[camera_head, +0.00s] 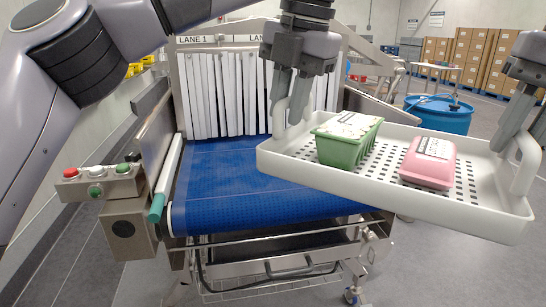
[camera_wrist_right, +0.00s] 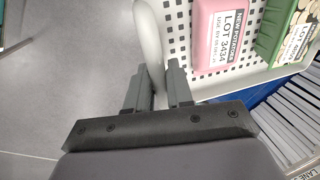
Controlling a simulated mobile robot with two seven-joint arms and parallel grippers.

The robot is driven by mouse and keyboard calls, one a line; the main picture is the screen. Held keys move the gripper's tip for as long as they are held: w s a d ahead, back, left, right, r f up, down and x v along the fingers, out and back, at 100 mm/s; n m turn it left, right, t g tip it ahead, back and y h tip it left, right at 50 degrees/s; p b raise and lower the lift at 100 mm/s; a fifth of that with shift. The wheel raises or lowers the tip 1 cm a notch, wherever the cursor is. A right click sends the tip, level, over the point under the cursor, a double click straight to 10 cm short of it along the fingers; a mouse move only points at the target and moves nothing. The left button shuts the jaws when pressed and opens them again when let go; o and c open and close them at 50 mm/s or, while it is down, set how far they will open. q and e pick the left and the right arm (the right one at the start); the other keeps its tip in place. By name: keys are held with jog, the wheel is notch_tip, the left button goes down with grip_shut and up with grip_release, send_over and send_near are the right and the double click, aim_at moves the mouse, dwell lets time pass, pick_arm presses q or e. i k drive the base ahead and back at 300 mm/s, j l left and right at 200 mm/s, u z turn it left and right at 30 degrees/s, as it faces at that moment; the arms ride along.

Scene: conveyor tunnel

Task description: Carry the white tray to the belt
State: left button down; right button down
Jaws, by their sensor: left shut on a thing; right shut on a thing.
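The white tray (camera_head: 380,192) is held in the air, its left end over the right front of the blue belt (camera_head: 240,190) and its right part beyond the belt's edge. A green container (camera_head: 345,145) and a pink container (camera_head: 428,163) stand in it. My left gripper (camera_head: 287,118) is shut on the tray's left handle. My right gripper (camera_head: 524,145) is shut on the tray's right handle. In the right wrist view, that gripper (camera_wrist_right: 158,85) has the white handle between its fingers, with the labelled pink container beyond.
White strip curtains (camera_head: 230,95) hang at the tunnel mouth behind the belt. A button box (camera_head: 98,180) stands at the belt's front left. A blue drum (camera_head: 440,114) and stacked cartons (camera_head: 465,55) are behind on the right. The belt's visible surface is bare.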

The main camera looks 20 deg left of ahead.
aim_at(274, 187)
jog(key=i+j, duration=0.15)
jog(key=j, duration=0.2)
jog(key=i+j, duration=0.15)
jog(key=j, duration=0.15)
jog(key=i+j, duration=0.15)
jog(key=j, duration=0.2)
jog(key=i+j, duration=0.1)
jog(key=j, duration=0.25)
jog(key=i+z, duration=0.05)
